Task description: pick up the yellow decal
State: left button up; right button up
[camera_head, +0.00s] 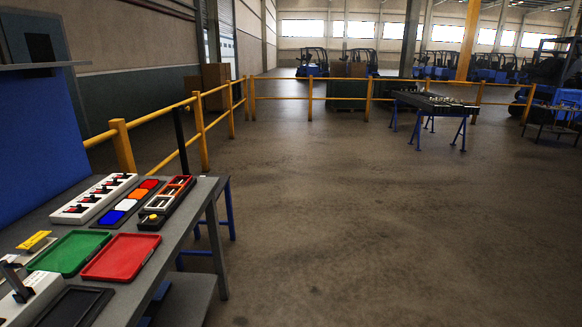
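A flat yellow piece (34,240), which looks like the yellow decal, lies at the left side of the grey table (190,226). It rests on a pale plate or card, left of the green tray. Its details are too small to read. Neither of my grippers shows in this view.
A green tray (70,253) and a red tray (120,257) lie side by side. Behind are a white switch strip (95,197), coloured tiles (128,200) and a black organizer (168,201). A white fixture with a lever (30,297) stands front left. Open floor lies right.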

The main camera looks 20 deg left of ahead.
aim_at(35, 240)
jog(key=z, duration=0.05)
jog(key=i, duration=3.9)
jog(key=u, duration=4.8)
